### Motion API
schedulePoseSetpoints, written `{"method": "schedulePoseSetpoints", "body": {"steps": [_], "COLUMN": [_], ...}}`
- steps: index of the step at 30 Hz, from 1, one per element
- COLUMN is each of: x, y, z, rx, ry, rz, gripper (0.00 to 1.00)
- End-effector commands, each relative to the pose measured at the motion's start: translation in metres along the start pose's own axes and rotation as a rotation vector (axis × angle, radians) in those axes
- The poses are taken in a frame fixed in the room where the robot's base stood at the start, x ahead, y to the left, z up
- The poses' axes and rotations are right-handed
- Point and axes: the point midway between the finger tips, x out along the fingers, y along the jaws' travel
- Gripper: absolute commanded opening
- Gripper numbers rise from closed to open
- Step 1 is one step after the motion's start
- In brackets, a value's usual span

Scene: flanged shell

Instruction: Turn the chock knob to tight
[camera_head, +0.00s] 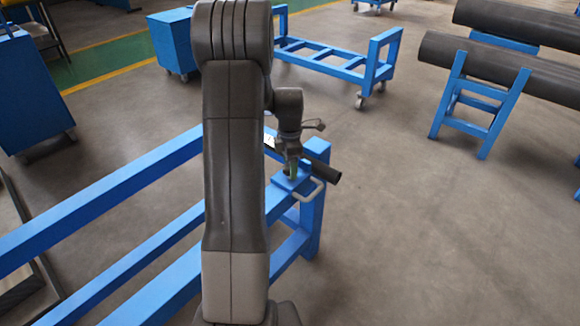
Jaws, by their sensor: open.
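My gripper (292,157) hangs at the end of my arm, pointing down over the corner of a blue frame (130,183). It is small in the picture and its fingers are hard to make out, but it looks open. A small green part (288,174) shows right below it on a blue block (291,184) at the frame's corner; it may be the chock knob. I cannot tell whether the fingers are around it or touching it. The knob's markings and turn position are too small to see. A dark tube (325,171) lies beside the block, partly hidden by my arm.
A light bent handle (312,191) sticks out at the frame's corner. A blue wheeled cart (335,65) stands behind, and dark pipes (500,70) rest on blue stands at the right. The grey floor (430,240) at the right front is clear. My arm hides part of the frame.

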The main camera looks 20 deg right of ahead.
Motion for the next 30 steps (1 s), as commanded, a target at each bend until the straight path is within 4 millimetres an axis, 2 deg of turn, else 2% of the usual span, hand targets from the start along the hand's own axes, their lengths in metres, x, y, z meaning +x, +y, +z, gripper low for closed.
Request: {"method": "schedulePoseSetpoints", "body": {"steps": [3, 12, 18, 19, 30], "x": [0.0069, 0.0079, 0.0077, 0.0077, 0.0068], "y": [-0.0002, 0.0001, 0.0001, 0.0001, 0.0002], "z": [-0.0001, 0.0, 0.0, 0.0, 0.0001], "rx": [0.0, 0.0, 0.0, 0.0, 0.058], "ry": [0.0, 0.0, 0.0, 0.0, 0.0], "rz": [-0.001, 0.001, 0.0, 0.0, 0.0], "gripper": [0.64, 0.62, 0.23, 0.2, 0.2]}}
